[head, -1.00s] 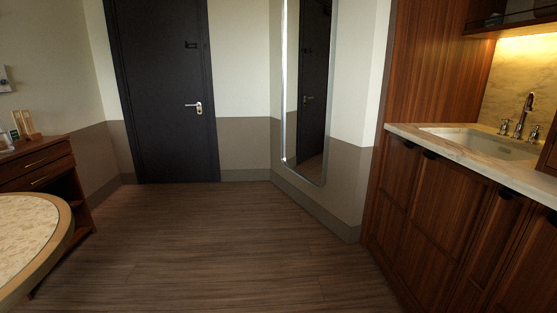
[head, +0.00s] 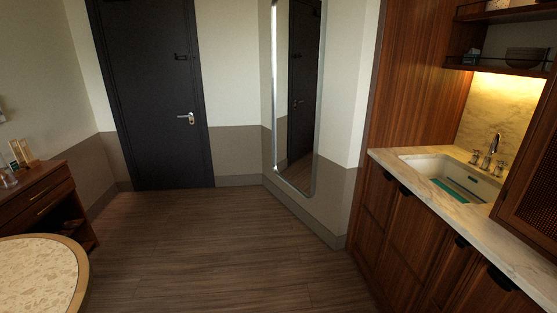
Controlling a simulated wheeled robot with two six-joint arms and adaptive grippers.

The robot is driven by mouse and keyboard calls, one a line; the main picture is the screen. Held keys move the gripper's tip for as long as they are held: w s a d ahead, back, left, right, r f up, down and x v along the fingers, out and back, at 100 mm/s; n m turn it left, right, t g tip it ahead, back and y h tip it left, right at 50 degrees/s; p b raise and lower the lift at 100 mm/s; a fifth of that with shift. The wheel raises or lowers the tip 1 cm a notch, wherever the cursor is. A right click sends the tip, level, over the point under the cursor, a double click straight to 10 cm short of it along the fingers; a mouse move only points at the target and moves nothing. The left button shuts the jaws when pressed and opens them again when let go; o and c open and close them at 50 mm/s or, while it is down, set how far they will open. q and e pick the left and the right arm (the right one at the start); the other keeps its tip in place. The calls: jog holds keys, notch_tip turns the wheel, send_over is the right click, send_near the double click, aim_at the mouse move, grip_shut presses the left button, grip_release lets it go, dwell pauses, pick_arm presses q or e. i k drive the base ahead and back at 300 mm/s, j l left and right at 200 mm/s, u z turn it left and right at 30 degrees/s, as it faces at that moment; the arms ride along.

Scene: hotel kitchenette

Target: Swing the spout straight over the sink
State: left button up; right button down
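The faucet's spout (head: 495,144) rises at the back of the sink, at the right of the head view, between two cross-shaped handles. It is small here, and I cannot tell exactly which way it points. The white sink (head: 421,161) is set into a pale marble counter. A teal strip or object (head: 462,190) lies inside the basin. Neither of my grippers is in view.
The marble counter (head: 388,155) tops wooden cabinets with dark pulls. A woven-front cabinet (head: 535,200) stands at the right, and shelves (head: 500,70) hang above. A round table (head: 78,262) is at the lower left. The wooden floor (head: 200,250) between is clear.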

aim_at(494, 145)
jog(key=z, duration=1.55)
